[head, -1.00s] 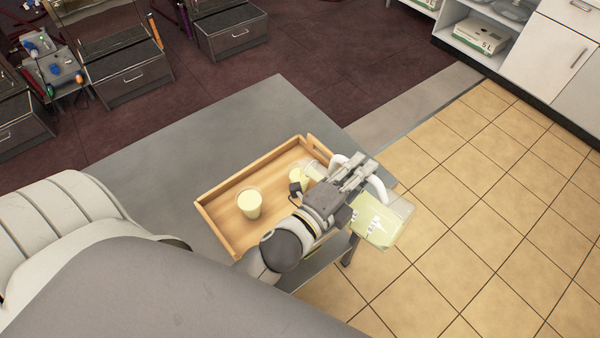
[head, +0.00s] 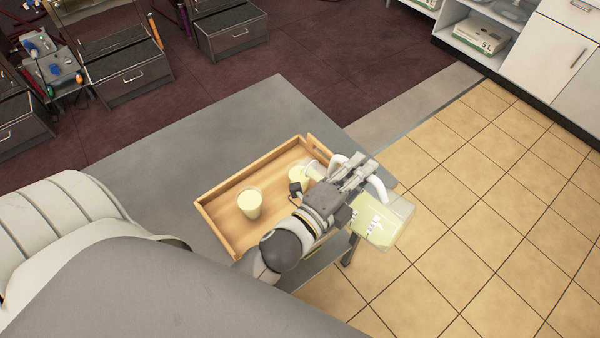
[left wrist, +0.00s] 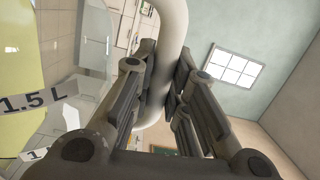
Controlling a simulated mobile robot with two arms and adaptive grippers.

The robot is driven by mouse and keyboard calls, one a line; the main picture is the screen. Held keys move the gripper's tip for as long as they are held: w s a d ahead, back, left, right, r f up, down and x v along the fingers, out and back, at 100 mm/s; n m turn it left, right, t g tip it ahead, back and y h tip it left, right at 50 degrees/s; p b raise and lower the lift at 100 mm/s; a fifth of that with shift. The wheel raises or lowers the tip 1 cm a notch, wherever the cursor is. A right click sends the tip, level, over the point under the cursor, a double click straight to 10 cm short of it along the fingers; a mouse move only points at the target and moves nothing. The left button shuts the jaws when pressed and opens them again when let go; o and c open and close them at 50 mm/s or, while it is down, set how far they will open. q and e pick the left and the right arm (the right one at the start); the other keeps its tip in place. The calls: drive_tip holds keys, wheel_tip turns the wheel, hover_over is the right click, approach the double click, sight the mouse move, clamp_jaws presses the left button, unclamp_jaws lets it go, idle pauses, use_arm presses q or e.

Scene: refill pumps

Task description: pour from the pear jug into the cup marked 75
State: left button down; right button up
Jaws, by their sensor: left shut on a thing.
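My left gripper (head: 358,174) is shut on the white handle (left wrist: 172,50) of a clear jug (head: 382,220) holding pale yellow-green liquid. Another cup (head: 249,203) with similar liquid stands upright on the tray's left part. No 75 mark or pear label can be read. In the left wrist view the jug's side (left wrist: 22,70) shows a "1.5 L" label. My right gripper is not in view.
The wooden tray (head: 220,229) lies on a grey table (head: 250,115), whose far-left part is clear. The jug's body hangs past the table's right edge over the tiled floor. Drawer units (head: 130,78) stand at the back left, white cabinets (head: 550,48) at the right.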

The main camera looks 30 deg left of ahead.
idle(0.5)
use_arm(q)
drive_tip(key=shift+s+d+f+m+b, duration=0.1)
drive_tip(key=shift+d+f+m+b, duration=0.35)
drive_tip(key=shift+f+b, duration=0.25)
drive_tip(key=shift+d, duration=0.15)
drive_tip(key=shift+r, duration=0.1)
drive_tip(key=shift+r+p, duration=0.15)
drive_tip(key=shift+p, duration=0.15)
